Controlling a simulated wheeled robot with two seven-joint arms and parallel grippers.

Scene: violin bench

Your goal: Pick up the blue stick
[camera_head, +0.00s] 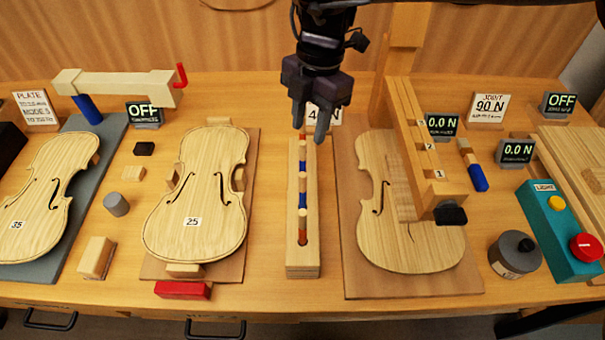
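Blue pieces (303,194) show there between red and orange-brown ones; I cannot tell whether one is a separate stick. A short stick with a blue end (478,178) and a wooden upper part lies right of the clamp frame. A blue cylinder (88,109) is under the pale beam at the far left. My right gripper (309,129) hangs above the far end of the rack, fingers apart, with nothing seen between them. My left gripper is not in view.
Violin plates (196,194) and (408,230) lie left and right of the rack. A wooden clamp frame (408,130) rises over the right plate. A grey pot (515,255) and a teal button box (560,235) stand at right. A label (333,117) is partly hidden behind my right gripper.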

